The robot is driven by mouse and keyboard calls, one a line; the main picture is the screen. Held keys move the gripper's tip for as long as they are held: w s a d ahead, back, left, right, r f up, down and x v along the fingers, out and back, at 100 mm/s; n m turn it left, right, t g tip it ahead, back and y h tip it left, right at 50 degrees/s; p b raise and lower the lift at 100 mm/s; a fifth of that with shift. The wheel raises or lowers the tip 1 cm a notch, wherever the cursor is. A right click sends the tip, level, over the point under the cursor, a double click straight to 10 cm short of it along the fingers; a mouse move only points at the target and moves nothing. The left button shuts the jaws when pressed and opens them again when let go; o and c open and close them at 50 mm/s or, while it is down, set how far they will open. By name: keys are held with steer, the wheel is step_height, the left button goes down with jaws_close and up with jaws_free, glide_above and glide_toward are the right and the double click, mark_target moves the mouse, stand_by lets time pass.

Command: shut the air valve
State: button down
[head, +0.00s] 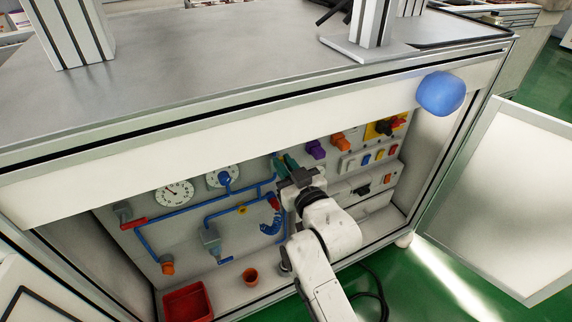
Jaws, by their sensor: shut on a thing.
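My gripper (287,166) is inside the open cabinet, in front of the upper middle of the back panel. It is shut on a teal-green piece (280,166), which is partly hidden by the jaws. I cannot tell what this piece is or whether it is joined to the panel. At the left of the panel, a red lever (134,222) sits by the blue pipe (177,210), roughly along it; it looks like a valve handle. My gripper is well to its right and apart from it. A red fitting (273,202) with a blue coiled hose (269,226) is left of my wrist.
Two dials, one at the left (174,193), are above the pipes. A red bin (188,303) and an orange cup (250,276) stand below. The cabinet door (510,190) is open.

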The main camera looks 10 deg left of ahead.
steer(key=s+a+f+n, duration=0.2)
steer(key=a+f+n, duration=0.1)
steer(key=n, duration=1.4)
steer(key=shift+s+a+f+b, duration=0.35)
steer(key=shift+f+b, duration=0.1)
steer(key=shift+f, duration=0.45)
steer(key=shift+n, duration=0.3)
steer(key=c, duration=1.1)
jaws_free()
steer(key=p+v, duration=0.8)
steer(key=v, duration=0.2)
steer(key=shift+s+d, duration=0.25)
